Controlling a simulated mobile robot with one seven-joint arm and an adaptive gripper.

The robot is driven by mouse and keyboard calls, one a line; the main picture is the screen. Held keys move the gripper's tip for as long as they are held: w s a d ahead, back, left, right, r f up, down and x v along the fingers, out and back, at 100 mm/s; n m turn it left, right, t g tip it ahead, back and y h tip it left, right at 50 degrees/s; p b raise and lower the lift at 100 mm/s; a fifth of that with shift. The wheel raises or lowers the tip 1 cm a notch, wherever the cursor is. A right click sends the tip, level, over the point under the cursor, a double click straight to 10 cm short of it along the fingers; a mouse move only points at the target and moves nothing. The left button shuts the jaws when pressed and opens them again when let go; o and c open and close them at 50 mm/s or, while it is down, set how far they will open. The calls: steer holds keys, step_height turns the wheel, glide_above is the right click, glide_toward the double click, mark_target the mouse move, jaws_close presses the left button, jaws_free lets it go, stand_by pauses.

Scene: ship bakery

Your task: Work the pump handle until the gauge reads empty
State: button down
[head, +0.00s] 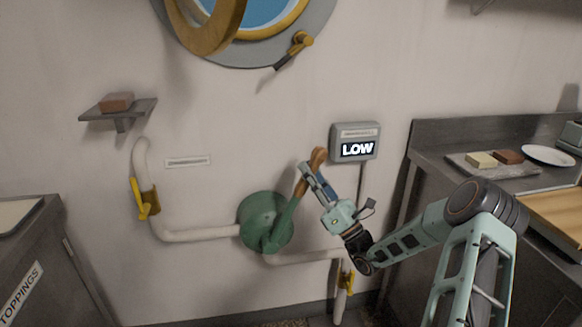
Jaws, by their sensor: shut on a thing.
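The green round pump body (257,222) sits low on the wall in the head view, with pipes on both sides. Its green pump handle (284,224) tilts up to the right and ends in a brown grip (318,157). My gripper (311,180) is shut on the pump handle, near the brown grip. The fingers hide part of the handle. The gauge (355,142) is a grey wall box above and to the right of the gripper. Its lit display reads "LOW".
White pipes with yellow valve levers (141,199) run along the wall. A steel counter (440,146) stands at the right with a tray and plate. A toppings counter (52,262) stands at the left. A small shelf (103,110) and porthole (316,22) are above.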

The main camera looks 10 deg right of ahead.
steer(key=shift+d+f+m+t+h, duration=0.35)
steer(key=shift+d+m, duration=0.2)
steer(key=shift+d, duration=0.05)
steer(key=shift+d+f+m+t+h, duration=0.3)
steer(key=shift+d+m+t+h, duration=0.05)
steer(key=shift+d+m, duration=0.2)
steer(key=shift+f, duration=0.1)
steer(key=c, duration=1.7)
jaws_free()
steer(key=shift+d, duration=0.15)
steer(key=shift+o, duration=0.2)
steer(key=shift+s, duration=0.1)
steer(key=v, duration=1.2)
